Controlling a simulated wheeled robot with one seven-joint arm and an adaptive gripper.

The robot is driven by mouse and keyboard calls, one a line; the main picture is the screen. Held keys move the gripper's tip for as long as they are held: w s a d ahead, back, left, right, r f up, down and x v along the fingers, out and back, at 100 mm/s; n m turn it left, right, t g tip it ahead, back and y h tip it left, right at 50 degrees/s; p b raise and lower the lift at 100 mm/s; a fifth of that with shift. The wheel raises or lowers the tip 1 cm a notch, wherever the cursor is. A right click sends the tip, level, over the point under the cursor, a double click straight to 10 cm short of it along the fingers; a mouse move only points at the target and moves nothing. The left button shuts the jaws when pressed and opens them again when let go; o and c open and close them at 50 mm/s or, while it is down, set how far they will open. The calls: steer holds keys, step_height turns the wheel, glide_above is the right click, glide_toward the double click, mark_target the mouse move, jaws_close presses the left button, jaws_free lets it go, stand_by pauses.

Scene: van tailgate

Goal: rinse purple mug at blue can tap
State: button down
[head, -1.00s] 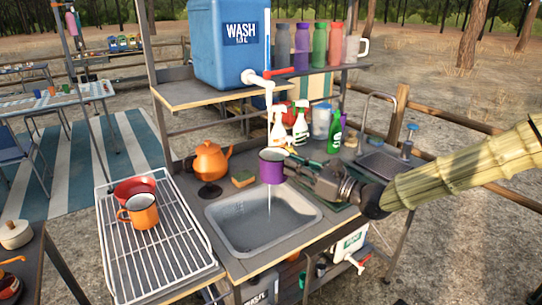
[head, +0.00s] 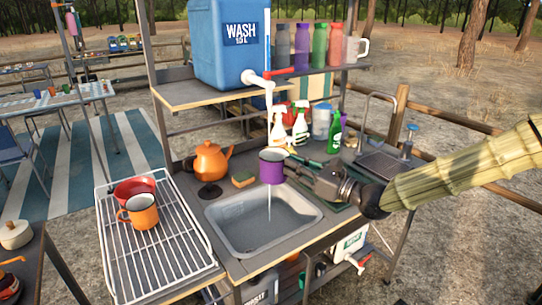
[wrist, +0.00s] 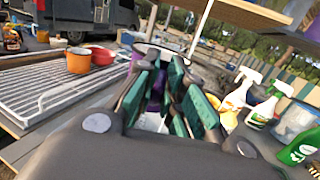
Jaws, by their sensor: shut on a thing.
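The purple mug (head: 271,171) is upright above the sink, with its pale rim up. My gripper (head: 292,170) is shut on its right side. In the wrist view the gripper's green-padded fingers (wrist: 165,95) largely hide the mug, and some purple (wrist: 157,88) shows between them. The blue can (head: 229,45) marked WASH stands on the upper shelf. Its white tap (head: 256,79) with a red lever (head: 279,71) is above the mug. A thin pale stream shows from the tap down to the mug, and another falls below the mug into the sink (head: 245,222).
A wire rack (head: 160,262) left of the sink holds an orange mug (head: 142,212) and a red bowl (head: 132,189). An orange kettle (head: 210,160) and a sponge (head: 243,179) sit behind the sink. Spray bottles (head: 300,124) and a green bottle (head: 335,134) stand behind my gripper.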

steer(key=shift+r, duration=0.1)
steer(key=s+r+p, duration=0.2)
steer(key=s+r, duration=0.2)
steer(key=s, duration=0.1)
stand_by(0.7)
steer(key=shift+f, duration=0.1)
stand_by(0.4)
